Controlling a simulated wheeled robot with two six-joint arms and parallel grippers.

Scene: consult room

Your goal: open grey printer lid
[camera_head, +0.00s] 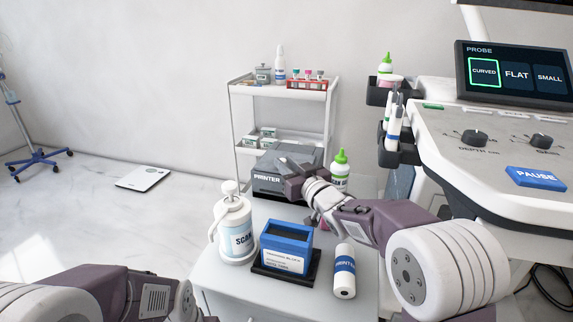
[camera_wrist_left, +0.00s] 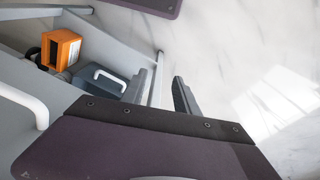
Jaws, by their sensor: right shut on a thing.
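The grey printer (camera_head: 267,184), with a white PRINTER label on its front, stands at the back of the white cart top. Its dark grey lid (camera_head: 302,153) is partly hidden behind my right gripper. My right gripper (camera_head: 289,164) reaches in from the right and is shut at the lid, its fingers over the printer's top. How far the lid is raised is hard to tell. My left arm shows at the lower left, its gripper out of the head view. In the left wrist view my left gripper (camera_wrist_left: 166,94) has its fingers apart, with nothing between them.
On the cart top (camera_head: 220,280) stand a SCAN pump bottle (camera_head: 236,236), a blue box (camera_head: 286,250), a white roll-shaped bottle (camera_head: 344,272) and a green-capped bottle (camera_head: 340,170). A white shelf trolley (camera_head: 240,110) is behind. The ultrasound console (camera_head: 470,150) bounds the right. Floor at left is mostly free.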

